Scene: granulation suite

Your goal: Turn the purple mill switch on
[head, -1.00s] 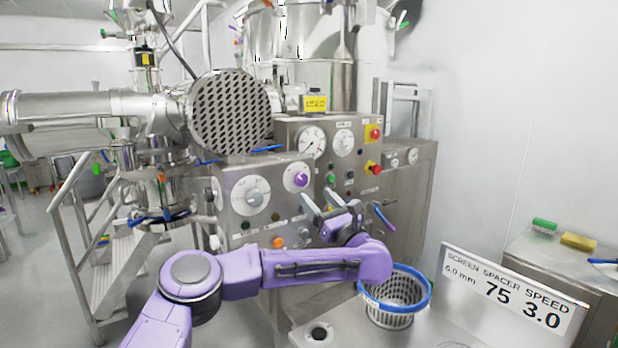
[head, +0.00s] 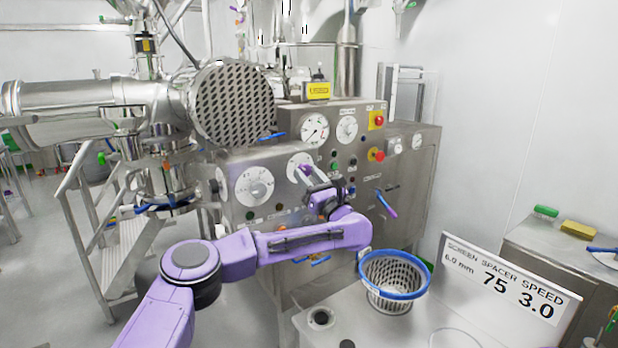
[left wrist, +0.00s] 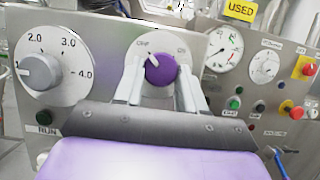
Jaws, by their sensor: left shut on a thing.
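The purple mill switch (left wrist: 160,74) is a round knob on a white disc on the steel panel, with OFF at its upper left and another label at its upper right. Its white pointer mark tilts up-left toward OFF. My left gripper (left wrist: 158,85) has a finger on each side of the knob and is shut on it. In the head view, the left gripper (head: 310,174) reaches the panel and largely covers the switch. My right gripper is not in view.
A numbered dial (left wrist: 40,71) with a grey knob sits left of the switch. Gauges (head: 315,130), a red emergency button (head: 376,154) and small push buttons are to the right. A blue-rimmed basket (head: 394,268) and a sign (head: 505,286) stand in front.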

